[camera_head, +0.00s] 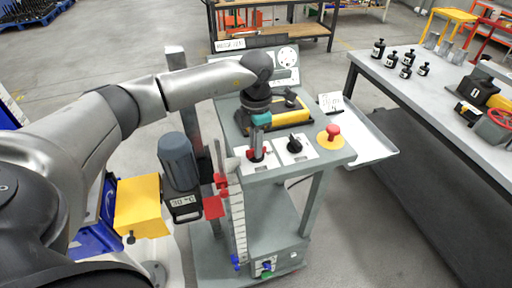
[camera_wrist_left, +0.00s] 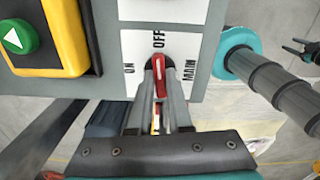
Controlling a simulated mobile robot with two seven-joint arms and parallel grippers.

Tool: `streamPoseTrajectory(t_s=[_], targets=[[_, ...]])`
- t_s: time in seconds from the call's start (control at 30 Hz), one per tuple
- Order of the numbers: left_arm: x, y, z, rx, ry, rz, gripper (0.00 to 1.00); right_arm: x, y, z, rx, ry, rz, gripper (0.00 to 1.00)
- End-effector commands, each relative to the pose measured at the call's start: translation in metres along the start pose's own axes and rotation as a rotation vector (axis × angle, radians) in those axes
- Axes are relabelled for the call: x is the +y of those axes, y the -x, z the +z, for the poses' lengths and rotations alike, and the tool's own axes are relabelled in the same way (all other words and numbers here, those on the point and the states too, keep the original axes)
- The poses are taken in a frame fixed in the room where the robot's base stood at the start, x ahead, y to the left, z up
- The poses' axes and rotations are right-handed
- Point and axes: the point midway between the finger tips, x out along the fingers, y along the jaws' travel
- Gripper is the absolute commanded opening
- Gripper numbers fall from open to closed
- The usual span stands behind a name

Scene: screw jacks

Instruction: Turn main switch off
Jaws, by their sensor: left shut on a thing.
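The main switch has a red handle on a white plate (camera_head: 257,166) on the grey console; its handle (camera_wrist_left: 160,76) shows in the left wrist view. The plate reads ON at the left, OFF at the top and MAIN at the right there. The handle's top end points towards OFF. My left gripper (camera_head: 256,153) reaches down from above, its fingers (camera_wrist_left: 161,95) shut on the handle from either side. The fingers hide part of the handle.
A black knob (camera_head: 294,146) and a red mushroom button (camera_head: 333,131) on a yellow base sit to the right. Behind is a yellow and black box, with a green button (camera_wrist_left: 17,38) in the wrist view. A grey table (camera_head: 440,107) stands at the right.

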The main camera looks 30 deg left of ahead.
Motion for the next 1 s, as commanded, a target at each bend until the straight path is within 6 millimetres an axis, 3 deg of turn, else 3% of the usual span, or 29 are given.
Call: streamPoseTrajectory(t_s=[0.33,0.87,0.9,1.0], targets=[[0.0011,0.0024,0.0018,-0.008,-0.133,0.004,0.0,-0.0002,-0.0054,0.0006,0.0,0.0,0.0,0.5],[0.001,0.0031,0.0022,-0.009,-0.155,0.004,0.0,-0.0002,-0.0058,0.0007,0.0,0.0,0.0,0.5],[0.001,0.0032,0.0023,-0.009,-0.155,0.004,0.21,-0.0003,-0.0058,0.0007,0.0,0.0,0.0,0.5],[0.0008,0.0026,0.0019,-0.008,-0.155,0.003,0.32,-0.0002,-0.0058,0.0007,0.0,0.0,0.0,0.5]])
